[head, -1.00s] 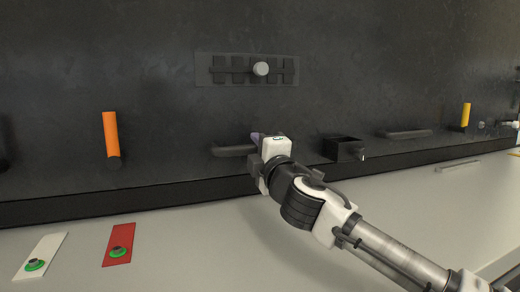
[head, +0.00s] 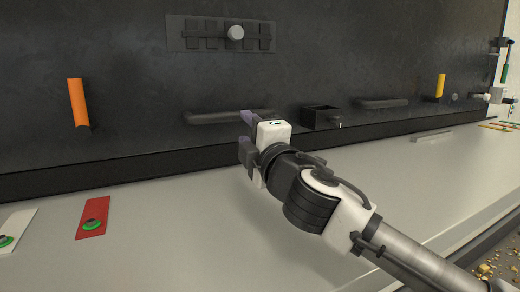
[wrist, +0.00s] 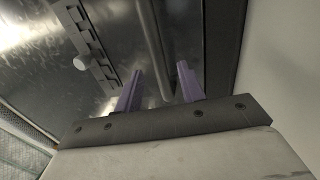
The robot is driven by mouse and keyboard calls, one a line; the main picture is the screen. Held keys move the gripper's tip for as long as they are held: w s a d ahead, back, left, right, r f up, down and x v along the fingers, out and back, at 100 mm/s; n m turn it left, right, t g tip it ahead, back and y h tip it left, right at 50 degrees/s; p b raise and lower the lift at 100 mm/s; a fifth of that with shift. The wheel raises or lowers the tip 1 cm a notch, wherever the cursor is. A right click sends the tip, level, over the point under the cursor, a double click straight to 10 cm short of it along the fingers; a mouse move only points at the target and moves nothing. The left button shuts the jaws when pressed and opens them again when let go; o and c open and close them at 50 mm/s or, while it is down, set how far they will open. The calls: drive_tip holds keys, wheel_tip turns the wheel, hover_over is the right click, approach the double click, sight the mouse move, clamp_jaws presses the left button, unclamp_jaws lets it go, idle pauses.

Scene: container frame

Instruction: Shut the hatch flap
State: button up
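A large dark panel (head: 290,70) stands behind the counter; no separate flap is clearly recognisable, so I cannot tell which part is the hatch flap. A dark horizontal bar handle (head: 205,118) runs low across the panel; it also shows in the wrist view (wrist: 149,40). My gripper (head: 246,133) is in front of the handle's right part and hides some of it. In the wrist view my gripper (wrist: 160,88) has its two purple fingers spread, with nothing held. The bar lies in line with the gap, apparently beyond the fingertips; contact cannot be told.
A slotted plate with a pale knob (head: 235,32) is above. A small black open box (head: 320,118) and a second bar (head: 382,103) are to the right. Orange (head: 78,102) and yellow (head: 440,86) levers stand along the panel.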

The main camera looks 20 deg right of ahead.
drive_tip(key=shift+b+v, duration=0.3)
drive_tip(key=shift+v, duration=2.4)
drive_tip(key=shift+s, duration=0.1)
